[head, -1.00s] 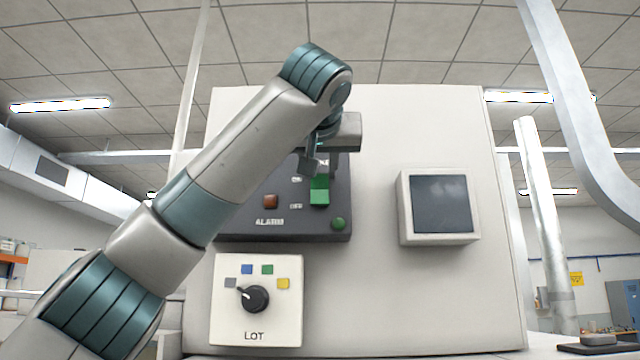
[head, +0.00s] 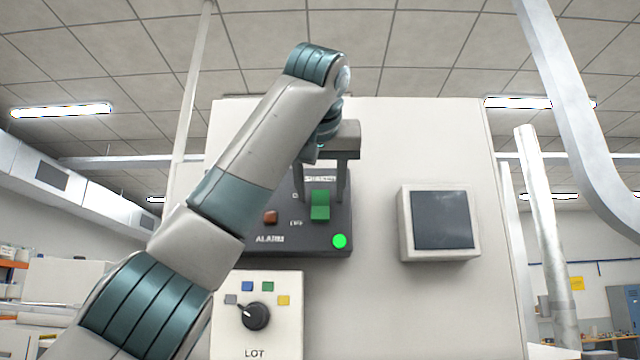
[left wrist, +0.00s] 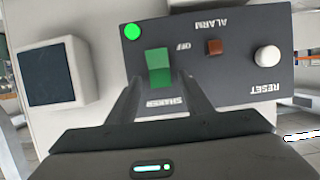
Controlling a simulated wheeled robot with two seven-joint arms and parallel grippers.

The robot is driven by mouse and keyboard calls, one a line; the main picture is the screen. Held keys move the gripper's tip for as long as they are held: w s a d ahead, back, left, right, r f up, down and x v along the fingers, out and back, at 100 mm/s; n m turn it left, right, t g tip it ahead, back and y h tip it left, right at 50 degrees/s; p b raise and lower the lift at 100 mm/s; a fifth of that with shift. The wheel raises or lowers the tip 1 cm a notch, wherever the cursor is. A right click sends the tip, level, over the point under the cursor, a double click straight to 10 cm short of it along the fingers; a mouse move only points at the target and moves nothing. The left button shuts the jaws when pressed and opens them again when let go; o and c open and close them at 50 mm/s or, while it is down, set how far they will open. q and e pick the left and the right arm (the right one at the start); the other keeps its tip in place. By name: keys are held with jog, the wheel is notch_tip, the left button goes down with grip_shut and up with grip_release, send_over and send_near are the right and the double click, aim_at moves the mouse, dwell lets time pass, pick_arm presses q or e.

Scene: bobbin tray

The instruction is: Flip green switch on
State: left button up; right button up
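The green switch (head: 320,205) is a rocker on the dark panel (head: 288,246); it also shows in the left wrist view (left wrist: 158,67). The round lamp (head: 339,241) below it is lit bright green, also in the left wrist view (left wrist: 132,32). My left gripper (head: 320,187) is open and empty at the switch's upper end, one finger toward each side of it. In the left wrist view my left gripper (left wrist: 158,86) shows its spread fingers with the switch between and beyond them. Whether a finger touches the switch I cannot tell. My right gripper is not in view.
A red-brown switch (head: 270,217) sits left of the green one. A white RESET button (left wrist: 267,57) shows in the left wrist view. Below is the LOT plate with a black knob (head: 255,316). A grey screen box (head: 440,222) is mounted to the right, with bare cabinet between.

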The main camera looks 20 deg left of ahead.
pick_arm(q)
jog(key=shift+s+r, duration=0.1)
jog(key=shift+r, duration=0.05)
jog(key=shift+b+v, duration=0.5)
jog(key=shift+v, duration=0.4)
jog(key=b+v, duration=0.3)
jog(key=v, duration=1.2)
jog(key=shift+s, duration=0.2)
jog(key=shift+w, duration=0.1)
